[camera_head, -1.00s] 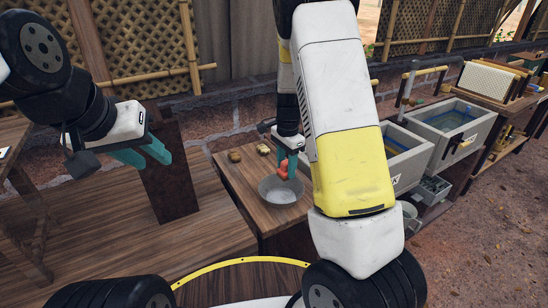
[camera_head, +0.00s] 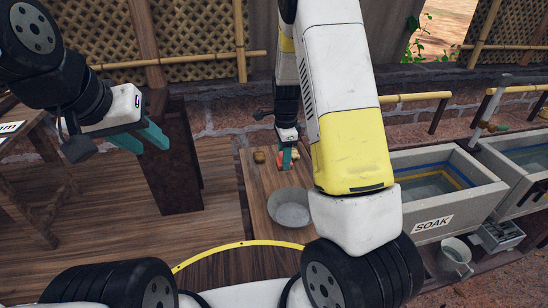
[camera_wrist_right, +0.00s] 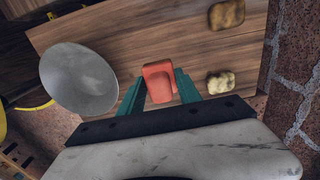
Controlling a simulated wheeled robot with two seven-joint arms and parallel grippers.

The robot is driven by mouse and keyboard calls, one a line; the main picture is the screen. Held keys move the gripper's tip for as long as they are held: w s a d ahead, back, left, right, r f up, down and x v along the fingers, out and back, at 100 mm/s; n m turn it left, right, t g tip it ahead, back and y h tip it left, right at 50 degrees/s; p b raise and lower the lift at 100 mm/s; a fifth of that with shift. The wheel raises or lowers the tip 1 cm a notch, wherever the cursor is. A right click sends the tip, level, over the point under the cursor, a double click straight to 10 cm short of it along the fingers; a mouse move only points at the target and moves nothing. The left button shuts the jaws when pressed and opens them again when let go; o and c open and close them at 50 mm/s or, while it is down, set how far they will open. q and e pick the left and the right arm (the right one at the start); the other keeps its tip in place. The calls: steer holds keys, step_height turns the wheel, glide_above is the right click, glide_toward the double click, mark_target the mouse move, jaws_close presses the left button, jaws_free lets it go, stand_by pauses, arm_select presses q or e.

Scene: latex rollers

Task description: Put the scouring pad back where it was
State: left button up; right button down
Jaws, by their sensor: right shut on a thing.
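My right gripper (camera_head: 286,158) is shut on an orange-red pad, which I take to be the scouring pad (camera_wrist_right: 159,80). In the right wrist view the pad sits between the teal fingers over the wooden table top (camera_wrist_right: 120,35). In the head view it is behind the metal bowl (camera_head: 290,208), near two small brownish-yellow pieces. I cannot tell whether it touches the table. The bowl also shows at the left of the wrist view (camera_wrist_right: 78,78). My left gripper (camera_head: 154,148) is open and empty, far left of the table.
A browner piece (camera_wrist_right: 226,14) and a yellower piece (camera_wrist_right: 220,82) lie on the table to the right in the wrist view. A grey basin labelled SOAK (camera_head: 433,190) stands right of the table. A brick wall (camera_wrist_right: 301,70) borders the table's far side.

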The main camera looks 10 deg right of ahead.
steer(key=shift+f, duration=3.05)
steer(key=shift+f, duration=0.1)
steer(key=c, duration=0.8)
jaws_free()
steer(key=shift+c, duration=0.2)
step_height(320, 180, up, 12)
steer(key=s+a+r+n+t+y, duration=0.2)
steer(key=s+r+n+t, duration=0.4)
steer(key=s+r+n, duration=1.2)
steer(key=s+r, duration=0.3)
steer(key=s, duration=0.3)
steer(key=shift+s, duration=0.15)
